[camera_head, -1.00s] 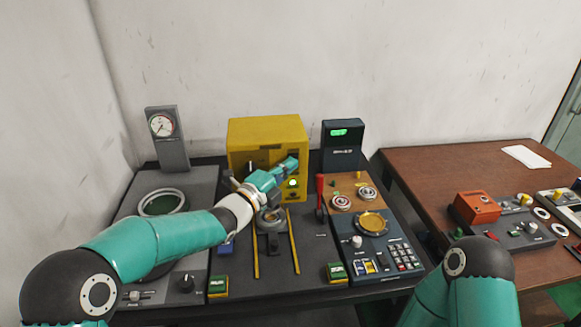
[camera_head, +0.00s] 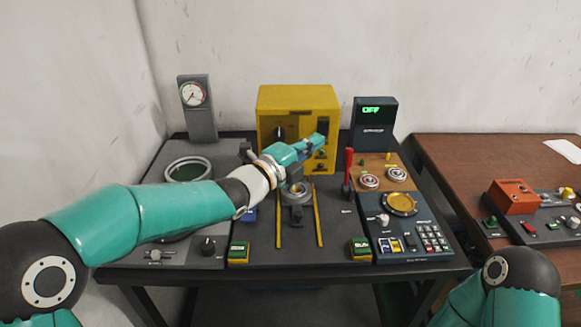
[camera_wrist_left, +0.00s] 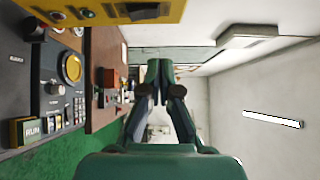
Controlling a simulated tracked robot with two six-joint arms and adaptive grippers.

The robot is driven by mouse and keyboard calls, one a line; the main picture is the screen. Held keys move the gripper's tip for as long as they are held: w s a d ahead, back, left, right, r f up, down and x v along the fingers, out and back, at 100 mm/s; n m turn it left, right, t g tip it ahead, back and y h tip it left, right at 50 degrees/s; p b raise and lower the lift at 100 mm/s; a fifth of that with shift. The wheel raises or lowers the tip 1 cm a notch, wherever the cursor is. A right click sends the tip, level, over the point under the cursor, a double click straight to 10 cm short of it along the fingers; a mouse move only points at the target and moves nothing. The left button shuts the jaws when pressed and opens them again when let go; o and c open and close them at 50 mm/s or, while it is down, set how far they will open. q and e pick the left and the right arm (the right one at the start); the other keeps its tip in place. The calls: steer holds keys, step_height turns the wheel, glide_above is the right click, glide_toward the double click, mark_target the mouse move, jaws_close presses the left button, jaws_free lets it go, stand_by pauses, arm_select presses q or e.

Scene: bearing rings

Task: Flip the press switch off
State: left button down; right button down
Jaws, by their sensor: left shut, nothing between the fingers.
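The yellow press (camera_head: 297,98) stands upright against the back wall. A dark panel (camera_head: 323,127) on its front right is partly covered by my left gripper (camera_head: 319,142), which is in front of the press face. I cannot tell from the head view whether they touch. In the left wrist view the press (camera_wrist_left: 190,8) crosses the top edge, with a black switch (camera_wrist_left: 150,12) on it. My left gripper (camera_wrist_left: 158,76) is shut and empty, its tips apart from that switch in the picture. The lamp on the press front shows no green glow. My right gripper is out of view.
A dark display (camera_head: 376,110) right of the press reads OFF. A red lever (camera_head: 348,168) stands close to the press's right. A gauge (camera_head: 193,94) stands at left. Green and yellow RUN buttons (camera_head: 238,252) sit at the front. A brown table (camera_head: 440,165) is at right.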

arm_select(q)
steer(key=b+v, duration=0.1)
steer(key=v, duration=0.6)
steer(key=shift+r, duration=0.3)
steer(key=s+f+n+g+y+p, duration=0.1)
steer(key=s+f+n+y+p, duration=0.1)
steer(key=f+n, duration=0.3)
steer(key=s+a+f+n+g+y+p, duration=0.1)
steer(key=s+f+n+g+y+p, duration=0.1)
steer(key=f+n, duration=0.3)
steer(key=s+f+n+g+y+p, duration=0.1)
steer(key=f+n, duration=0.4)
steer(key=f, duration=0.6)
steer(key=shift+s+a+f+g+y+p, duration=0.1)
steer(key=shift+s+g+y+p, duration=0.15)
steer(key=shift+s+g, duration=0.15)
steer(key=shift+s+a+f+g+y+p, duration=0.15)
steer(key=shift+s+g+y, duration=0.15)
steer(key=shift+s, duration=0.2)
steer(key=s+a+f+n+g+y, duration=0.1)
steer(key=s+a+f+n+g, duration=0.2)
steer(key=s+f+n, duration=0.4)
steer(key=s+a+f+n+g+y, duration=0.1)
steer(key=s+a+f+n+g, duration=0.3)
steer(key=s+f, duration=1.2)
steer(key=a+n, duration=0.2)
steer(key=shift+a+f+n, duration=0.2)
steer(key=shift+f+n, duration=0.05)
steer(key=shift+n, duration=0.15)
